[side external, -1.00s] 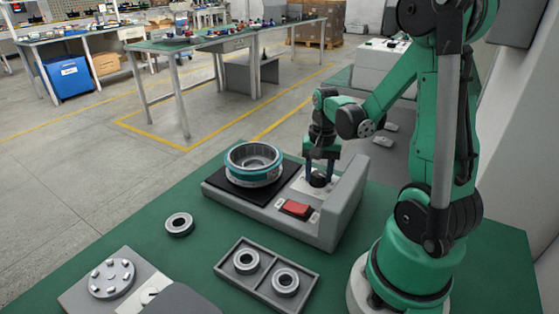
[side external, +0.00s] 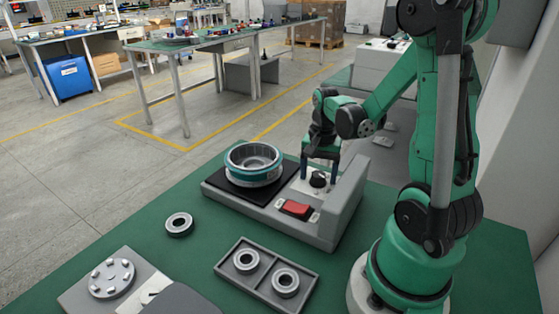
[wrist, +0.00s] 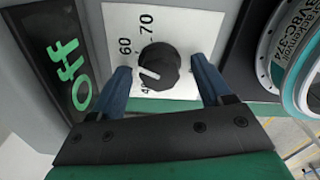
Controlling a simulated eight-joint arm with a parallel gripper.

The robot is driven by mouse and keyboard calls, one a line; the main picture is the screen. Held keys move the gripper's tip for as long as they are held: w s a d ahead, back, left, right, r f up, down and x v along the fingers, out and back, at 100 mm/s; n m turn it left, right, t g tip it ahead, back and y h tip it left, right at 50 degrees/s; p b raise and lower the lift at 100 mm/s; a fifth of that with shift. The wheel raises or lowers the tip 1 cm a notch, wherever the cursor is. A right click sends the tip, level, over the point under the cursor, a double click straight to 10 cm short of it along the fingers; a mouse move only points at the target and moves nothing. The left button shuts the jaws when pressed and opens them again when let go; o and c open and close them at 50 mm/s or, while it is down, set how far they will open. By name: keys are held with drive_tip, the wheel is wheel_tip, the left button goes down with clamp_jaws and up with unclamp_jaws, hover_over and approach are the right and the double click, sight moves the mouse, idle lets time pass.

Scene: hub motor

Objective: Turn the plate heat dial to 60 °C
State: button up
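The plate heat dial (side external: 318,180) is a black knob on a white scale panel at the right end of the grey heater unit. In the wrist view the dial (wrist: 163,62) has a white pointer aimed left and slightly down, between the 60 mark and a partly hidden mark beginning with 4. The 70 mark is above. My gripper (wrist: 160,67) is open, with one blue finger on each side of the dial and visible gaps to it. In the side view my gripper (side external: 319,178) points down over the dial. The display (wrist: 67,62) reads "Off" in green.
A teal-banded metal ring (side external: 253,165) sits on the black plate (side external: 218,184). A red button (side external: 296,208) is just in front of the dial, and the unit's raised wall (side external: 345,205) stands on its right. A tray with two bearings (side external: 267,288) lies in front.

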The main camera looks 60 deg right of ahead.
sight(319, 174)
idle(0.3)
drive_tip(key=shift+r, duration=2.8)
drive_tip(key=w+a+r+n+t, duration=0.2)
drive_tip(key=a+n+t, duration=0.1)
drive_tip(key=a+n, duration=0.4)
drive_tip(key=w+a+r+n+t, duration=0.2)
drive_tip(key=a+n+t, duration=0.2)
drive_tip(key=a+n, duration=0.4)
drive_tip(key=a, duration=0.2)
drive_tip(key=shift+w+a+r, duration=0.25)
drive_tip(key=shift+w+a, duration=0.1)
